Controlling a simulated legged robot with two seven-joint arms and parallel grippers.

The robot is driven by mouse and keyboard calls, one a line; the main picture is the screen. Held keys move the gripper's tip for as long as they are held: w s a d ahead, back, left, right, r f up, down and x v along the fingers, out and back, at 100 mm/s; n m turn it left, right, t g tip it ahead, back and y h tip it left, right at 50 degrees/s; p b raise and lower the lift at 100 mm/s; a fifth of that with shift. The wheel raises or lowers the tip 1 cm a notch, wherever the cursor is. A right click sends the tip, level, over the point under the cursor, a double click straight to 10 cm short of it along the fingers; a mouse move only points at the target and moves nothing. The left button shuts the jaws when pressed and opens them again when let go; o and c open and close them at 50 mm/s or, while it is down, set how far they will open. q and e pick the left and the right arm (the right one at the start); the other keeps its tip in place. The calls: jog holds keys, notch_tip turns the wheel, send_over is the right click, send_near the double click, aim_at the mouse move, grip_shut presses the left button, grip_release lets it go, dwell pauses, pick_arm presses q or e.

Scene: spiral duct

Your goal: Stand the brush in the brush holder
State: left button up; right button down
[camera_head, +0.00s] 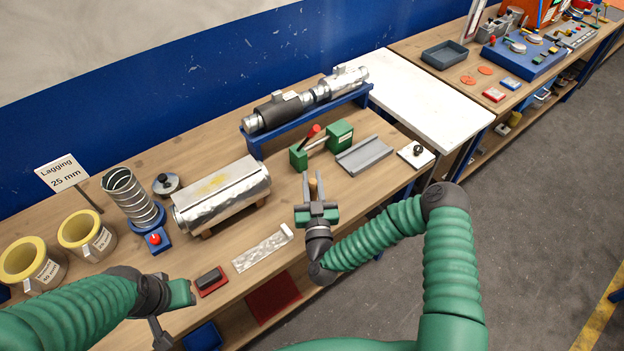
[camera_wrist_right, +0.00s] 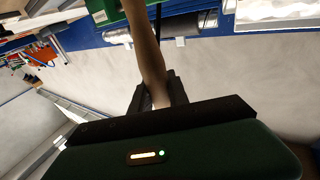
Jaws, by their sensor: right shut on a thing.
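My right gripper (camera_head: 316,212) is shut on a brown wooden handle, which I take to be the brush (camera_head: 313,188). It is above the front part of the bench. In the right wrist view the brush (camera_wrist_right: 146,50) runs from between the dark fingers (camera_wrist_right: 158,95) to the top edge; its far end is out of frame. My left gripper (camera_head: 172,314) is at the lower left, its fingers apart with nothing seen between them. I cannot tell for sure which thing is the brush holder. A metal coil (camera_head: 128,192) stands upright in a blue base.
A foil-covered duct (camera_head: 222,193) lies behind the grippers. A green stand (camera_head: 340,133) with a red handle and a grey channel (camera_head: 364,155) are beyond my right gripper. A foil strip (camera_head: 262,249) and a red-and-black block (camera_head: 211,281) lie near the front edge. Yellow-lined rings (camera_head: 86,232) stand left.

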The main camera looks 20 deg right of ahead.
jog(key=shift+f+b, duration=0.4)
jog(key=shift+f, duration=0.2)
jog(key=c, duration=1.2)
grip_release()
jog(key=shift+s, duration=0.1)
jog(key=v, duration=0.5)
jog(key=shift+f, duration=0.2)
jog(key=v, duration=0.1)
jog(key=b+v, duration=0.1)
jog(key=v, duration=0.1)
jog(key=shift+s+f, duration=0.2)
jog(key=shift+f, duration=0.05)
jog(key=p, duration=0.3)
send_near(313, 193)
jog(key=v, duration=0.4)
jog(key=shift+d, duration=0.1)
